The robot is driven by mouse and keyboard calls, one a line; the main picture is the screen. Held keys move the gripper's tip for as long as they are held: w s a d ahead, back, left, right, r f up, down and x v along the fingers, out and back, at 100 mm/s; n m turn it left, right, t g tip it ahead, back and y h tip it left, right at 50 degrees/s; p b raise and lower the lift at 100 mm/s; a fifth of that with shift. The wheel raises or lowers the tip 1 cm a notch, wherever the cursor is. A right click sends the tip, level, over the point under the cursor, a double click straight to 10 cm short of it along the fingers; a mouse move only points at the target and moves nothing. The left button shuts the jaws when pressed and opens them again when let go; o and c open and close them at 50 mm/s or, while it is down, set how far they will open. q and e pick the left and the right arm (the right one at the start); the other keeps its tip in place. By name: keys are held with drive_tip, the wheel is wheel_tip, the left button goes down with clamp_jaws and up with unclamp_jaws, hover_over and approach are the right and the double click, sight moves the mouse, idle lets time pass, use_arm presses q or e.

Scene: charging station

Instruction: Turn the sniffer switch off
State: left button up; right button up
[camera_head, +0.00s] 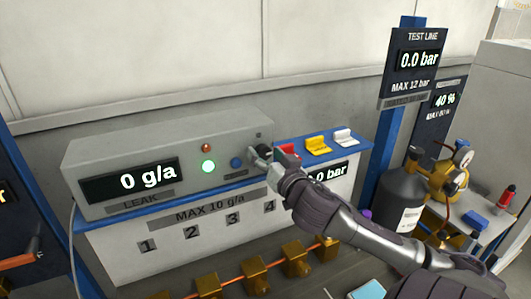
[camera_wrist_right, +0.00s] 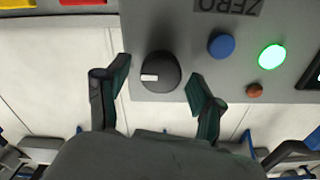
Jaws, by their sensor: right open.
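The leak meter (camera_head: 105,150) is a grey box reading 0 g/a. Its black rotary knob (camera_wrist_right: 158,72) has a white pointer mark and sits near the panel's end, beside a blue button (camera_wrist_right: 221,45). My right gripper (camera_head: 263,157) is at the right end of the meter's front and mostly covers the knob in the head view. In the right wrist view my right gripper (camera_wrist_right: 157,76) is open, with one finger on each side of the knob and visible gaps to it. My left gripper is not in view.
The meter stands on a blue-edged shelf (camera_head: 100,217). A lit green lamp (camera_head: 208,167) and a red-brown lamp (camera_head: 206,147) are on its front. Yellow (camera_head: 318,145) and white (camera_head: 345,137) switches are to the right. Brass fittings (camera_head: 254,273) stand below.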

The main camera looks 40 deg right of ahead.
drive_tip(key=shift+w, duration=0.2)
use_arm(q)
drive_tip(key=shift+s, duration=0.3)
use_arm(e)
drive_tip(key=c, duration=1.1)
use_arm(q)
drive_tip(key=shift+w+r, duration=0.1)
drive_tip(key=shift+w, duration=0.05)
use_arm(e)
drive_tip(key=shift+c, duration=0.2)
